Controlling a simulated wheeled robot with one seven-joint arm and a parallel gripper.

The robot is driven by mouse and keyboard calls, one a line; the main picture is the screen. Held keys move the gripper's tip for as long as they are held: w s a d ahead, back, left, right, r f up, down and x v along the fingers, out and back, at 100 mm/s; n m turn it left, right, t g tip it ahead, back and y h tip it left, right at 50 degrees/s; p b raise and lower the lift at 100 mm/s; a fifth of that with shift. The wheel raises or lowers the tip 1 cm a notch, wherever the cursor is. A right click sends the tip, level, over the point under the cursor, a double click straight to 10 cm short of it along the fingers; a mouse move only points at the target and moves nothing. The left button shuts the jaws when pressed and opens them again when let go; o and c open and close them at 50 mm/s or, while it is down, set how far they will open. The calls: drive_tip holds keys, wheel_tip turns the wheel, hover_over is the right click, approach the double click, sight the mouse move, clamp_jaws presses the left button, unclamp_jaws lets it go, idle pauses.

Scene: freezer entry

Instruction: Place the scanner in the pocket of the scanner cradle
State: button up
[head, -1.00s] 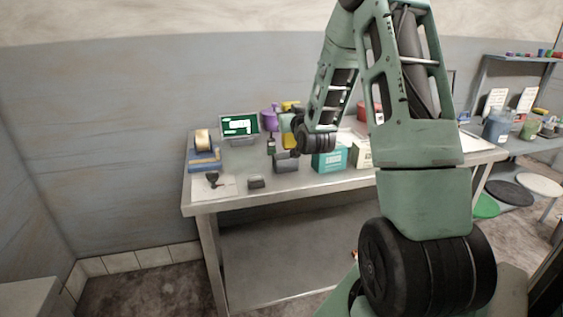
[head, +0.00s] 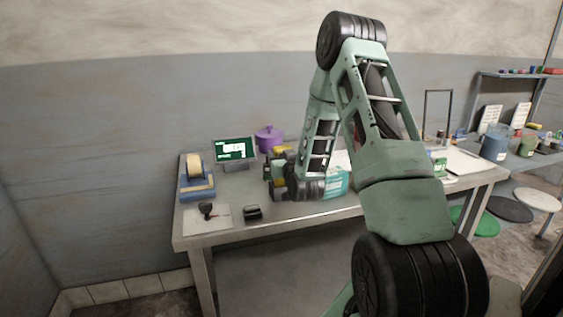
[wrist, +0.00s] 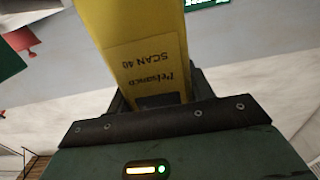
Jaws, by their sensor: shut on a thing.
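The yellow scanner (wrist: 140,45) fills the upper middle of the wrist view, its "SCAN 40" label upside down. My gripper (wrist: 160,105) is shut on it. In the head view my gripper (head: 277,172) is over the table, right of the screen and left of the teal box; only bits of yellow show around it, and the arm hides much of the area. A small dark block (head: 252,212) sits near the table's front edge, left of and nearer than my gripper. I cannot tell whether it is the scanner cradle, and no pocket is clearly visible.
On the table (head: 215,240) stand a tape dispenser (head: 196,185), a green-lit screen (head: 233,150), a purple pot (head: 268,138) and a teal box (head: 337,184). A black-handled item (head: 206,209) lies on white paper at the front left. Stools and shelves stand to the right.

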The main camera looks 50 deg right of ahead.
drive_tip(key=shift+f, duration=1.05)
drive_tip(key=o, duration=1.1)
drive_tip(key=shift+f, duration=0.1)
